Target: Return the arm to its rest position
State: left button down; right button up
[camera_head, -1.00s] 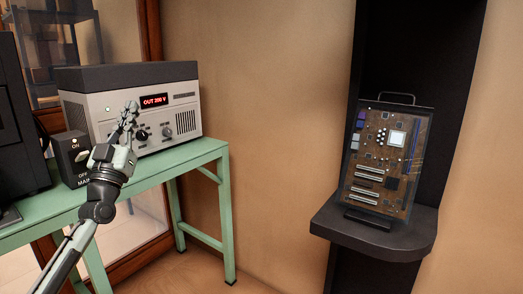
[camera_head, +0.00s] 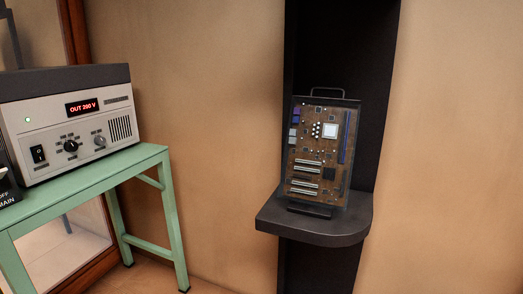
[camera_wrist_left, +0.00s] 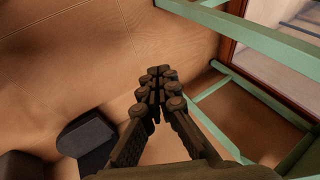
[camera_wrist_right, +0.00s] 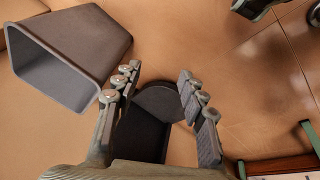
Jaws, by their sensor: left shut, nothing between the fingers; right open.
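My left gripper (camera_wrist_left: 158,88) shows in the left wrist view, its fingertips together with nothing between them. It hangs over the brown floor beside the green table frame (camera_wrist_left: 235,105). My right gripper (camera_wrist_right: 160,85) shows in the right wrist view, its fingers spread apart and empty. It points down over the floor, near a dark open-topped bin (camera_wrist_right: 75,50). Neither gripper is in the head view.
A framed circuit board (camera_head: 322,150) stands on a dark shelf (camera_head: 345,225) fixed to a black column (camera_head: 385,60). Part of the MAIN switch box (camera_head: 5,185) shows at the left edge. The floor between table and column looks clear.

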pick_arm(q)
jog(key=s+a+f+g+y, duration=0.1)
jog(key=s+a+g, duration=0.1)
jog(key=s, duration=0.4)
jog(key=s+d+f+n+h, duration=0.1)
jog(key=d+f, duration=0.1)
jog(key=d, duration=0.5)
jog(key=s+d+f+n+h, duration=0.1)
jog(key=d+f+n+h, duration=0.1)
jog(key=d, duration=0.6)
jog(key=shift+f+g, duration=0.3)
jog(key=shift+f, duration=0.55)
pick_arm(e)
jog(key=shift+a+f, duration=0.15)
jog(key=shift+f, duration=0.35)
jog(key=shift+r, duration=0.1)
